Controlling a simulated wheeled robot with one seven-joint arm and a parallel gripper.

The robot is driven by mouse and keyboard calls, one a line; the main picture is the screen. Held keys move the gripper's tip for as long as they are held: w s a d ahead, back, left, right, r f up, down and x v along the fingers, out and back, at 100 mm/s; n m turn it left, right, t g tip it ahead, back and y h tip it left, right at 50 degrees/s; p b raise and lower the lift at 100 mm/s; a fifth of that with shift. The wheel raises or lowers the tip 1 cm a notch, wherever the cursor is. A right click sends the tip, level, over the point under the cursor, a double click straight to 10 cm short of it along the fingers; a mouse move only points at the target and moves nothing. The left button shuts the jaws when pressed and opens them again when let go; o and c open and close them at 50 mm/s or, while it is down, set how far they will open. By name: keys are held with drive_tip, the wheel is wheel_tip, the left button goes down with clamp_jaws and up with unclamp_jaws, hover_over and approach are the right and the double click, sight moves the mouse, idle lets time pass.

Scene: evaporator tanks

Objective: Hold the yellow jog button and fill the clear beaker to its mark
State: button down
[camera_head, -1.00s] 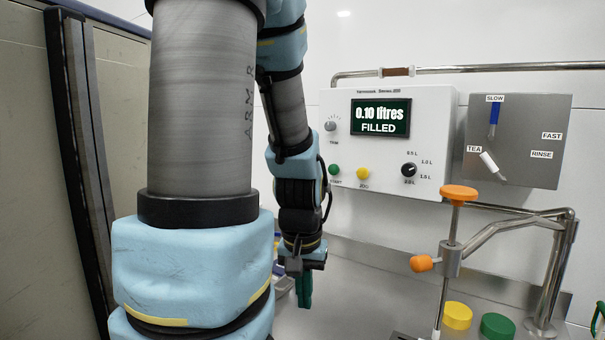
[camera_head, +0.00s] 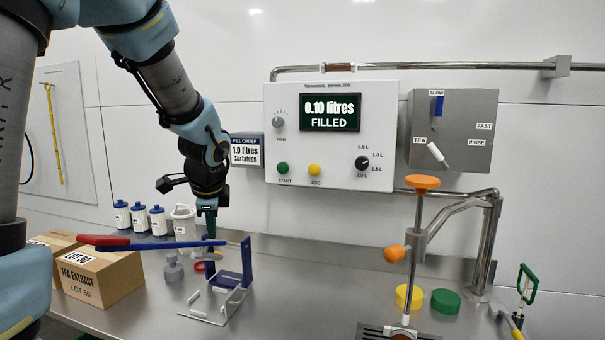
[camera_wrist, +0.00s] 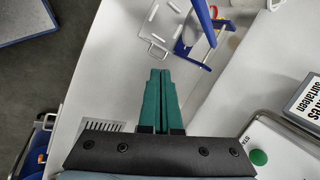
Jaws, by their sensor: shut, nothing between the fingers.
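The yellow jog button (camera_head: 314,170) is on the white filler box (camera_head: 335,108), right of the green start button (camera_head: 283,168). The box's screen (camera_head: 330,112) reads "0.10 litres FILLED". My gripper (camera_head: 210,232) points down, left of the box and apart from the jog button, above the bench. In the wrist view its green fingers (camera_wrist: 160,76) are together and empty. The green start button also shows in the wrist view (camera_wrist: 258,157); the jog button does not. I cannot make out a clear beaker in either view.
The orange-topped filling nozzle (camera_head: 425,183) stands over a dark drain plate (camera_head: 372,331). A blue stand with a red-ended lever (camera_head: 240,283), cartons (camera_head: 103,276) and a white jug (camera_head: 184,222) are left. A fill-order sign (camera_head: 246,150) reads 1.0 litres. Bench between stand and nozzle is clear.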

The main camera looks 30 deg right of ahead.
sight(311, 168)
drive_tip(key=d+r+m+t+h, duration=0.1)
drive_tip(key=d+r+m, duration=0.3)
drive_tip(key=d+m, duration=0.4)
drive_tip(key=d+r+m+t+h, duration=0.2)
drive_tip(key=d+r+m, duration=0.3)
drive_tip(key=d, duration=0.9)
drive_tip(key=m, duration=0.3)
drive_tip(key=shift+w+d+r+b, duration=0.15)
drive_tip(key=shift+w+d+b, duration=0.1)
drive_tip(key=shift+d+b, duration=0.15)
drive_tip(key=shift+w+d+p, duration=2.45)
drive_tip(key=shift+w+d, duration=0.55)
drive_tip(key=shift+w, duration=0.25)
drive_tip(key=shift+w+d, duration=0.1)
